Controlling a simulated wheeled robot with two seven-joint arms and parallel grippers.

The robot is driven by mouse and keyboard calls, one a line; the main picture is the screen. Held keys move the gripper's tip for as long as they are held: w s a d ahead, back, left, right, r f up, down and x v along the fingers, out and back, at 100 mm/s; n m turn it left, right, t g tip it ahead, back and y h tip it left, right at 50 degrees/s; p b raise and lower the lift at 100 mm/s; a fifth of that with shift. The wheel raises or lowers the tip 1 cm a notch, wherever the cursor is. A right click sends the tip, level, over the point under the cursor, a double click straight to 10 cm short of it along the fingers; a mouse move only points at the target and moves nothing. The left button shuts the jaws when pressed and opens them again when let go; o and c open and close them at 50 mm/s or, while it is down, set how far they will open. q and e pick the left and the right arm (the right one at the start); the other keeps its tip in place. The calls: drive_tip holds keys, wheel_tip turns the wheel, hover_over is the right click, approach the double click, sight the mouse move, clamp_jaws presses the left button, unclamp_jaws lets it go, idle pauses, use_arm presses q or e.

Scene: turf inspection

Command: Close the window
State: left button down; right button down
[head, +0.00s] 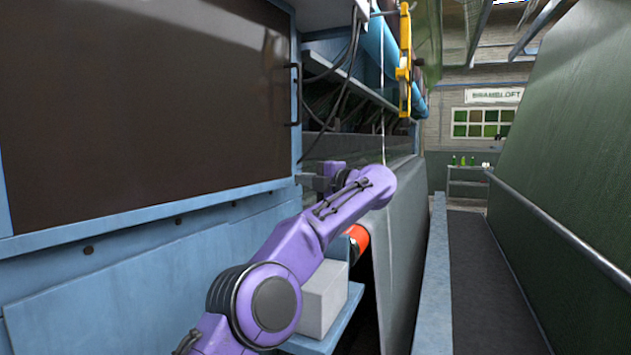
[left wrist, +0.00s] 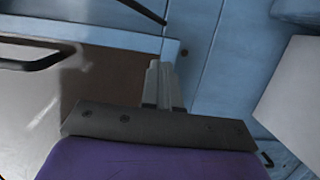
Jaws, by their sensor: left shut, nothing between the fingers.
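The window is a dark brown pane (head: 145,110) in a blue frame, filling the left of the head view. A black bar handle (head: 293,95) is on its right edge. I cannot tell whether the window stands ajar. In the left wrist view the pane (left wrist: 100,82) lies left of the fingers and the black handle (left wrist: 35,62) is at the far left. My left gripper (head: 318,180) is by the window's lower right corner, below the handle and apart from it. Its fingers (left wrist: 163,75) are together and empty. My right gripper is out of view.
A blue machine body (head: 140,280) runs below the window. A light box (head: 323,298) on a blue ledge and an orange-red cylinder (head: 357,240) are near my left arm. Black cables hang right of the handle. A dark walkway (head: 480,270) runs along the right.

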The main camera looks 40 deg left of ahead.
use_arm(q)
drive_tip(key=shift+s+a, duration=0.15)
drive_tip(key=shift+a, duration=0.3)
drive_tip(key=shift+s+a+r+g, duration=0.1)
drive_tip(key=shift+s+a+g, duration=0.2)
drive_tip(key=shift+s, duration=0.1)
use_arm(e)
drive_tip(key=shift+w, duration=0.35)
